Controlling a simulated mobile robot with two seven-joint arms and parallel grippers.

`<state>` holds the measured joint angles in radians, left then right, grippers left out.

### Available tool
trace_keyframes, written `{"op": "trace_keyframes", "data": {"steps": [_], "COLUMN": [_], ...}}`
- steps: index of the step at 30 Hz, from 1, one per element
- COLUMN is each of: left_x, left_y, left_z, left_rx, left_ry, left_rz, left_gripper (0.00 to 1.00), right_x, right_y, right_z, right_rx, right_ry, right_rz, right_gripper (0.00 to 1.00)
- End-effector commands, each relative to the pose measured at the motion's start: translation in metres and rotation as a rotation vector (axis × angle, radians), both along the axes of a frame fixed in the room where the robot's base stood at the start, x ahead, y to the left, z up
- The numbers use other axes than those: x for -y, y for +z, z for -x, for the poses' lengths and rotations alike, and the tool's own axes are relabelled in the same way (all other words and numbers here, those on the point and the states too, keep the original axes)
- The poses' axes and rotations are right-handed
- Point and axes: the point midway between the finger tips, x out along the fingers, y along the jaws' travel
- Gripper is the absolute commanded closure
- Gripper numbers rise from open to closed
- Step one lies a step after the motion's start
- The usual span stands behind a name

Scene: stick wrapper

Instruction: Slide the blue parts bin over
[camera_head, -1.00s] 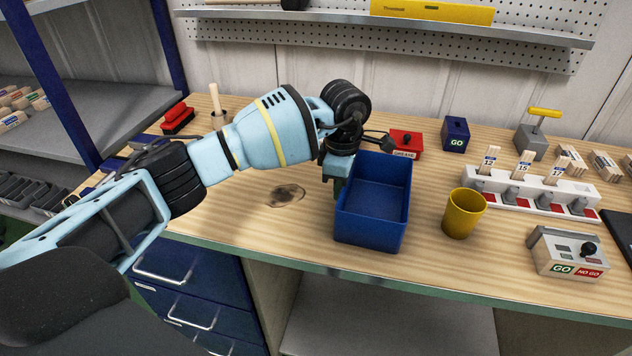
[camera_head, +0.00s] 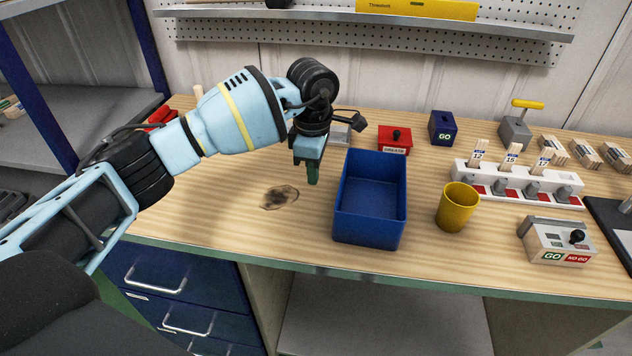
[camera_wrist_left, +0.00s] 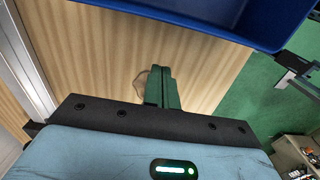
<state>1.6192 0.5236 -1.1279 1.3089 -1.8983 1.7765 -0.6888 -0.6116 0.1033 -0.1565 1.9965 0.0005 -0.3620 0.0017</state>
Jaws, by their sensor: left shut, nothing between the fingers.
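The blue parts bin (camera_head: 370,232) stands upright and empty on the wooden workbench, near its front edge. Its underside edge and wall also show at the top of the left wrist view (camera_wrist_left: 215,28). My left gripper (camera_head: 313,180) points down just left of the bin, with a visible gap between its fingers and the bin's left wall. Its green fingers (camera_wrist_left: 162,88) are shut together with nothing between them. My right gripper is in neither view.
A yellow cup (camera_head: 457,208) stands close to the bin's right. Beyond it are a white rack (camera_head: 517,186) with labelled sticks and a GO / NO GO box (camera_head: 558,242). A red box (camera_head: 395,140) sits behind the bin.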

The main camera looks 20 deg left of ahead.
Motion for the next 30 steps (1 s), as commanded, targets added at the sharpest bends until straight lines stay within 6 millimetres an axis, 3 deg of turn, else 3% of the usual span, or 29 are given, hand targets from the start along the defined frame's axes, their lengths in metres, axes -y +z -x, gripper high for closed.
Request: {"op": "trace_keyframes", "data": {"steps": [6,12,30], "left_x": [0.001,0.001,0.0], "left_y": [0.04,0.061,0.065], "left_z": [0.0,0.0,0.0], "left_rx": [-0.001,-0.002,-0.003], "left_ry": [-0.002,-0.002,-0.001], "left_rz": [-0.001,0.0,0.0], "left_gripper": [1.0,1.0,1.0], "right_x": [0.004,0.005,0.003], "right_y": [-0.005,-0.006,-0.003], "right_z": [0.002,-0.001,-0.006], "right_rx": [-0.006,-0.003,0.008], "right_ry": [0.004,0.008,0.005], "right_rz": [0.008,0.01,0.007], "right_gripper": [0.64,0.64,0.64]}}
